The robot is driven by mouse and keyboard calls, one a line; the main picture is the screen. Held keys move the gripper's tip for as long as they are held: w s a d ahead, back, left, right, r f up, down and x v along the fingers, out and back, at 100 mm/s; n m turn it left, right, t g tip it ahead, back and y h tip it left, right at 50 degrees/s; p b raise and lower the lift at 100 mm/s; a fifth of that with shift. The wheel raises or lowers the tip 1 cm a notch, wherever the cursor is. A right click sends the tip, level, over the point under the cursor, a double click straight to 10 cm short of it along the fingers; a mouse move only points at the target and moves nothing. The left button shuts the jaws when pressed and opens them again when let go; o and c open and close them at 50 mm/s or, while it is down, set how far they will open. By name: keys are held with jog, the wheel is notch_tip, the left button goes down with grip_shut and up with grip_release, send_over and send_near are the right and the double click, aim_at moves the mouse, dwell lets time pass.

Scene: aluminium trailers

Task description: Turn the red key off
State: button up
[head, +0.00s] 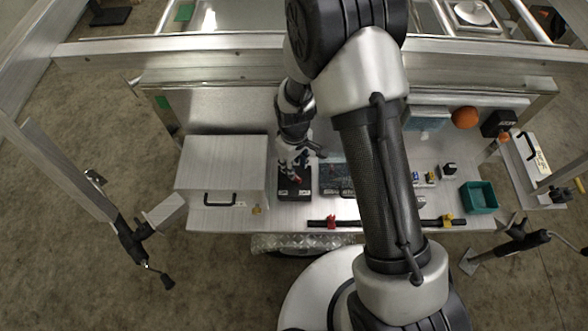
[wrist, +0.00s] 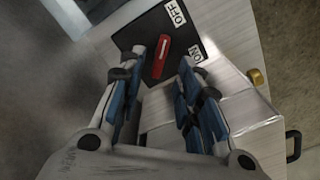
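The red key (wrist: 158,58) lies on a black plate (wrist: 190,36) with a white OFF label and a white ON label, which shows in the wrist view. The key is a slim bar with one end toward the OFF side of the plate. My gripper (wrist: 161,58) is open, with its blue-padded fingers on either side of the key's near part. I cannot tell whether a finger touches it. In the head view my gripper (head: 293,158) is over the black plate (head: 295,194), and the key is mostly hidden.
A silver box with a black handle (head: 220,198) stands left of the plate. A dark panel (head: 332,180) is to its right. A rail with red and yellow clamps (head: 331,222) runs along the front edge. A green bin (head: 479,197) and an orange ball (head: 465,117) are farther right.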

notch_tip(320, 180, up, 8)
jog(key=shift+f, duration=0.25)
dwell(0.4)
jog(key=s+d+r+m+t, duration=0.1)
jog(key=s+d+r+m, duration=0.15)
jog(key=r, duration=0.65)
jog(key=s+d+r+m+t, duration=0.1)
jog(key=s+d+r, duration=0.25)
jog(key=r, duration=0.55)
jog(key=s+d+r+m+t, duration=0.1)
jog(key=s+d+r+m, duration=0.1)
jog(key=s, duration=0.5)
jog(key=s+d+r+m+t, duration=0.1)
jog(key=s+d+r+m, duration=0.2)
jog(key=s+r, duration=0.4)
jog(key=shift+d+t, duration=0.3)
jog(key=shift+d, duration=0.6)
jog(key=shift+c, duration=0.2)
